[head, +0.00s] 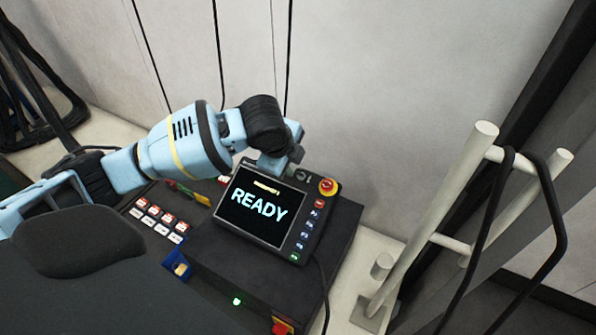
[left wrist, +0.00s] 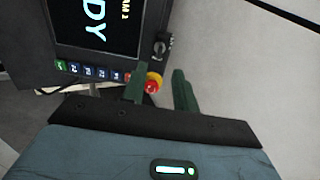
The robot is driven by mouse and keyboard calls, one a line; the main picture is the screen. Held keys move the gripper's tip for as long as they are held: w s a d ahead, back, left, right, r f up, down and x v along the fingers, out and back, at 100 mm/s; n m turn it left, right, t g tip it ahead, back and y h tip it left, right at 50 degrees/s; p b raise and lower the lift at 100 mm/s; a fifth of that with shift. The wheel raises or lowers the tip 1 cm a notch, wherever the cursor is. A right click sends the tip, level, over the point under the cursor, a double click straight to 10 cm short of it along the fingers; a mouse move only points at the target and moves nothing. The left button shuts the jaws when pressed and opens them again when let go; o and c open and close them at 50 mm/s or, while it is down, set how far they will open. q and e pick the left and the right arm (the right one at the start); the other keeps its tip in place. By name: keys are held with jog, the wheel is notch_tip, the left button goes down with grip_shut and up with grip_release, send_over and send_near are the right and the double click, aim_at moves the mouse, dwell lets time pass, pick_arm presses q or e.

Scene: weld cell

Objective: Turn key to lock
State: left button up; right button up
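The pendant (head: 260,206) lies on a dark box with its screen reading READY. Its key switch (head: 302,174) is a small dark knob at the top right corner, beside the red emergency stop button (head: 328,186) on its yellow ring. In the left wrist view the key switch (left wrist: 161,47) shows just beyond my fingertips, and the red button (left wrist: 152,83) appears between the fingers. My left gripper (left wrist: 160,70) is open and empty. In the head view my left gripper (head: 288,160) hangs over the pendant's upper edge, close to the key switch. My right gripper is not in view.
A row of red and white buttons (head: 158,220) lies left of the pendant. A pale post rack (head: 436,215) with black hoops stands to the right. A red and yellow switch (head: 282,326) sits at the box's front. The pale wall rises behind.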

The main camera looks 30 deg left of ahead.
aim_at(299, 173)
pick_arm(q)
jog(key=b+x, duration=0.1)
jog(key=x, duration=0.6)
jog(key=shift+f+b, duration=0.2)
jog(key=shift+b, duration=0.1)
jog(key=shift+c, duration=0.4)
grip_shut()
